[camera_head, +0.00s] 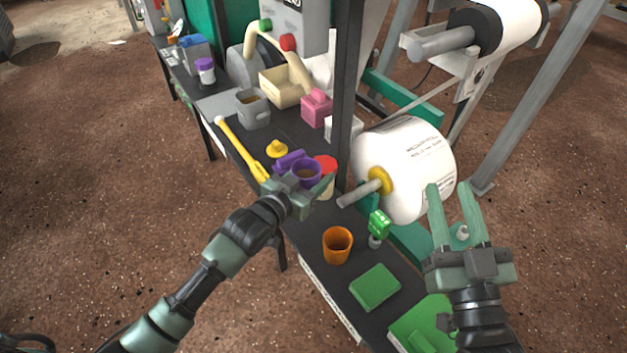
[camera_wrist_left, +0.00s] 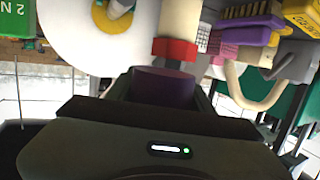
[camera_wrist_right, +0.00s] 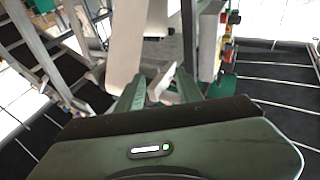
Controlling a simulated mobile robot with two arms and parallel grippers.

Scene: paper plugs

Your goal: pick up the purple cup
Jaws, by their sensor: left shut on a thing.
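The purple cup (camera_head: 306,172) is at the left gripper's fingers in the head view, over the dark bench. My left gripper (camera_head: 299,187) is shut on the purple cup; its fingers hide part of the cup. In the left wrist view the purple cup (camera_wrist_left: 163,87) sits between the fingers. I cannot tell whether its base touches the bench. My right gripper (camera_head: 455,222) is open and empty, in front of the white paper roll, with its fingers pointing up in the head view. It also shows open in the right wrist view (camera_wrist_right: 160,88).
A red-lidded container (camera_head: 325,165) stands right beside the purple cup. An orange cup (camera_head: 337,245), a green block (camera_head: 375,288) and a green-topped item (camera_head: 379,224) are nearer. A yellow tool (camera_head: 240,148), yellow piece (camera_head: 277,149) and grey mug (camera_head: 252,108) lie farther. The paper roll (camera_head: 405,165) overhangs the right side.

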